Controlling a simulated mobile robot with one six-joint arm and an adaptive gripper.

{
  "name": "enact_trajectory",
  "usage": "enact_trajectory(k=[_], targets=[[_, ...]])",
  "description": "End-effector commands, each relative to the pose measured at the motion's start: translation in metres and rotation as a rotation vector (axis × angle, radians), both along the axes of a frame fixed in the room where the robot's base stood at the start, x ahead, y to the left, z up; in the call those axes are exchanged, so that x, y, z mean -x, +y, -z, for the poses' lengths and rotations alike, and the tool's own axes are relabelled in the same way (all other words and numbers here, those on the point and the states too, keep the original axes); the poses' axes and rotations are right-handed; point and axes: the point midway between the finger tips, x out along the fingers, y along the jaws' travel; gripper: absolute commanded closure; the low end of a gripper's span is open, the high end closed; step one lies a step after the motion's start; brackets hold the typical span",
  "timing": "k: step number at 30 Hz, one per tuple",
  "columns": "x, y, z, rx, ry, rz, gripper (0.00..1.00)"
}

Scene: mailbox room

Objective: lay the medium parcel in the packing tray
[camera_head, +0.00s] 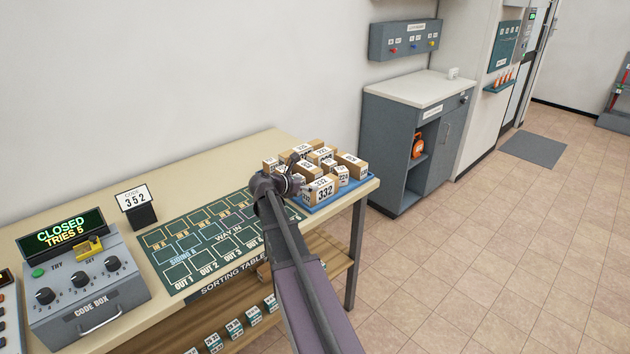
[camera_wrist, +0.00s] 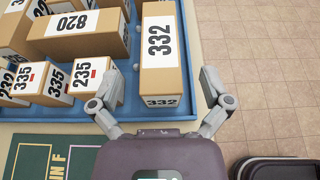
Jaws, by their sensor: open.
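Several brown cardboard parcels with white number labels stand on a blue tray (camera_head: 345,196) at the right end of the sorting table. Parcel 332 (camera_head: 321,192) is at its near edge; it also shows in the wrist view (camera_wrist: 163,55), a long box between my fingers. Parcel 820 (camera_wrist: 85,32) and smaller ones labelled 235 and 335 lie to its left. My gripper (camera_wrist: 160,80) is open, with fingertips either side of parcel 332's near part; I cannot tell whether they touch it. In the head view my gripper (camera_head: 285,184) covers part of the parcels. Which parcel is the medium one is unclear.
A dark, open-looking container (camera_wrist: 275,167) shows partly at the wrist view's lower right. The green sorting mat (camera_head: 205,240) is empty. A grey cabinet (camera_head: 415,140) stands behind the table.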

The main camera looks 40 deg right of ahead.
Motion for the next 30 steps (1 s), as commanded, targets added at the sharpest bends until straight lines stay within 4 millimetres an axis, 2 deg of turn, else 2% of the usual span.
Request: enact_trajectory(k=[1, 6, 13, 18, 30], targets=[[0.002, 0.009, -0.007, 0.000, -0.001, -0.002, 0.02], [0.003, 0.034, -0.017, 0.001, 0.000, -0.002, 0.02], [0.005, 0.057, -0.025, 0.001, 0.000, -0.001, 0.02], [0.005, 0.063, -0.026, 0.001, -0.001, 0.000, 0.02], [0.005, 0.063, -0.026, 0.000, -0.001, 0.000, 0.02]])
